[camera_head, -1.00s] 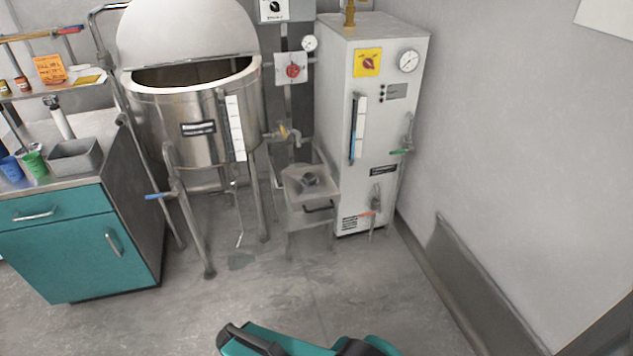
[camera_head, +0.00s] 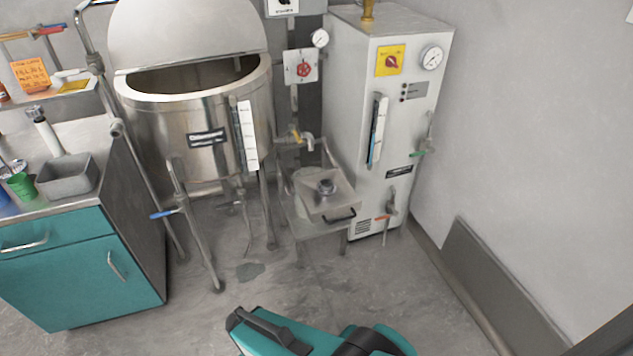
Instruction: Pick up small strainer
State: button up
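A square metal pan with a dark handle (camera_head: 340,215) sits on a low stand between the kettle and the white cabinet. A small round dark-and-metal piece (camera_head: 326,187) is in the middle of it. This may be the small strainer, but it is too small to tell for sure. My teal and black arm (camera_head: 310,335) shows at the bottom edge, well in front of the stand and apart from it. My gripper's fingers cannot be made out in this view.
A steel kettle (camera_head: 195,135) on pipe legs stands left of the stand; a white cabinet (camera_head: 400,80) stands right. A teal counter (camera_head: 60,270) at left carries a grey bin (camera_head: 68,177) and a green cup (camera_head: 20,186).

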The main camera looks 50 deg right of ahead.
aim_at(326, 185)
jog(key=u, duration=0.25)
jog(key=i, duration=1.05)
jog(key=u, duration=0.45)
